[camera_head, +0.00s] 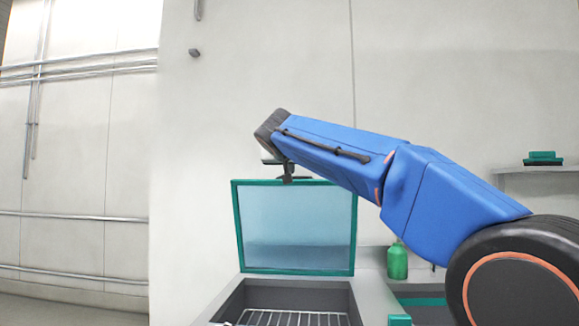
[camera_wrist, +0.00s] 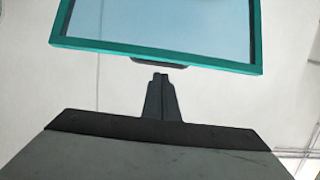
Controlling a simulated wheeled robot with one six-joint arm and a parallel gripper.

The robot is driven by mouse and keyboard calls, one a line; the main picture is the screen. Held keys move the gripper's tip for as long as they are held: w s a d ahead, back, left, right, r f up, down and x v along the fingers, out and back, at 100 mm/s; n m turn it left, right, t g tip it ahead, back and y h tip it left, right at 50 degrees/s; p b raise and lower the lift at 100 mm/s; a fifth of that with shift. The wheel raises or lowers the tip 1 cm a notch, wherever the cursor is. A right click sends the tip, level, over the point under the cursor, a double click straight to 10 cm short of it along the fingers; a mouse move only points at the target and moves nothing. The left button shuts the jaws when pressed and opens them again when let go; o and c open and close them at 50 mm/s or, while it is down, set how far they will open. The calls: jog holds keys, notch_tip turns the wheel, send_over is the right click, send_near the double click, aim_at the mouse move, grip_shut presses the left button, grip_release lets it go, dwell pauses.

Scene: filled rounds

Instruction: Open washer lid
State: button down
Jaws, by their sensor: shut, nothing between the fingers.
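The washer lid (camera_head: 297,228) is a glassy panel with a teal frame, standing raised and close to upright at the back of the washer. The washer (camera_head: 362,300) is grey, and its basin shows open below the lid with a wire rack (camera_head: 290,318) inside. In the wrist view the lid (camera_wrist: 160,30) fills the top, with a dark handle (camera_wrist: 158,63) at its edge. My gripper (camera_head: 288,178) is by the lid's top edge in the head view. In the wrist view my gripper (camera_wrist: 160,76) is shut and empty, just short of the handle; contact cannot be told.
A green bottle (camera_head: 397,262) stands right of the lid, close to it. A shelf (camera_head: 540,169) with a green item (camera_head: 543,157) is on the right wall. Pipes run along the left wall.

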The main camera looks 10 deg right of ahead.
aim_at(294, 177)
jog(key=x, duration=0.8)
jog(key=shift+w+d+f, duration=0.1)
jog(key=shift+w+d, duration=0.05)
jog(key=shift+w, duration=0.2)
